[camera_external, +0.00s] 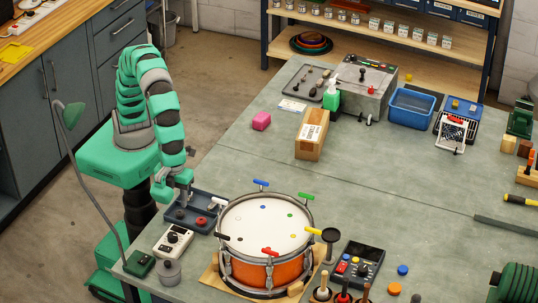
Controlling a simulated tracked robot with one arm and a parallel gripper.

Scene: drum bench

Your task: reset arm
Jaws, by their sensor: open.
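My arm is green and dark grey. It curves up from my green base at the left and bends down to the near left part of the bench. My gripper (184,199) points down over the dark tray (206,222), left of the drum. It is open and small in this view. I see nothing held in it. The orange drum (262,232) has a white head with several small coloured dots. Coloured handles, blue, green, yellow, red and black, stand around its rim.
A white box with knobs (174,240) and a grey weight (169,271) lie near my gripper. The bench (400,190) is clear in the middle right.

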